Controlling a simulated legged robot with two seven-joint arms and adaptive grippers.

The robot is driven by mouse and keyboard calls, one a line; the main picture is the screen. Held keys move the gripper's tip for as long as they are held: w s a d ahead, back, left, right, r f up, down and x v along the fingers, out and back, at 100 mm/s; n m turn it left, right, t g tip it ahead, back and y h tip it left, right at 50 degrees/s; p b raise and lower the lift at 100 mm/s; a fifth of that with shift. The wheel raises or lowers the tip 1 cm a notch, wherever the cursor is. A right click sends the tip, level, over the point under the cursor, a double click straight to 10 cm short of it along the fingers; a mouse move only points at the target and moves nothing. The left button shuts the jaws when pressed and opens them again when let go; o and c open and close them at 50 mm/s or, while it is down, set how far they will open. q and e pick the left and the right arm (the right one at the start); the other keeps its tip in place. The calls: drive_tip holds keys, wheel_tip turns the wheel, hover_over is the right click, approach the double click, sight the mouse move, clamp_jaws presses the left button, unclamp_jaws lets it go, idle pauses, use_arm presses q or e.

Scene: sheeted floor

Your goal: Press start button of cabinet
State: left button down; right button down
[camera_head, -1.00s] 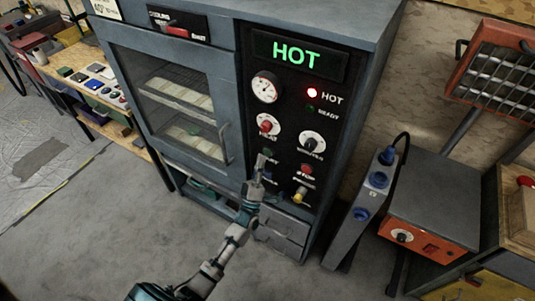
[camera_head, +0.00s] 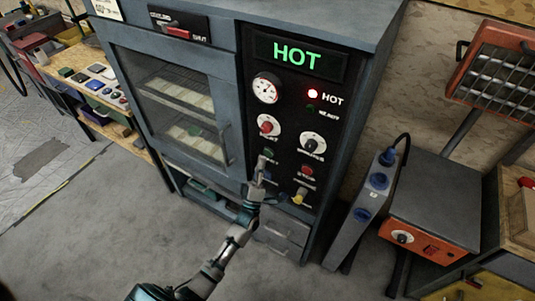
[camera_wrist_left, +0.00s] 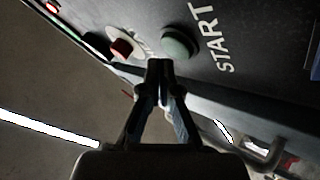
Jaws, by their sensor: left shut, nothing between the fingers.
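The cabinet (camera_head: 230,60) is a tall grey-blue unit with a glass door and a black control panel (camera_head: 296,130) on its right. My left gripper (camera_head: 261,160) is shut and empty in front of the panel's lower left. In the left wrist view its fingertips (camera_wrist_left: 160,63) are just below the button; I cannot tell whether they touch. My right gripper is not visible.
A red knob (camera_head: 267,126) and a black knob (camera_head: 312,143) sit above a red stop button (camera_head: 307,171) and a yellow one (camera_head: 300,196). A grey socket post (camera_head: 365,205) and an orange-fronted box (camera_head: 429,243) stand right. A workbench (camera_head: 95,95) stands left.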

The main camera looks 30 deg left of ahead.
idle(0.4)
use_arm(q)
drive_tip(key=shift+w, duration=0.4)
drive_tip(key=shift+w+r+b, duration=0.1)
drive_tip(key=shift+w+b, duration=0.2)
drive_tip(key=shift+w, duration=0.05)
idle(0.5)
drive_tip(key=shift+s, duration=0.1)
drive_tip(key=shift+s+p, duration=0.4)
drive_tip(key=shift+s, duration=0.3)
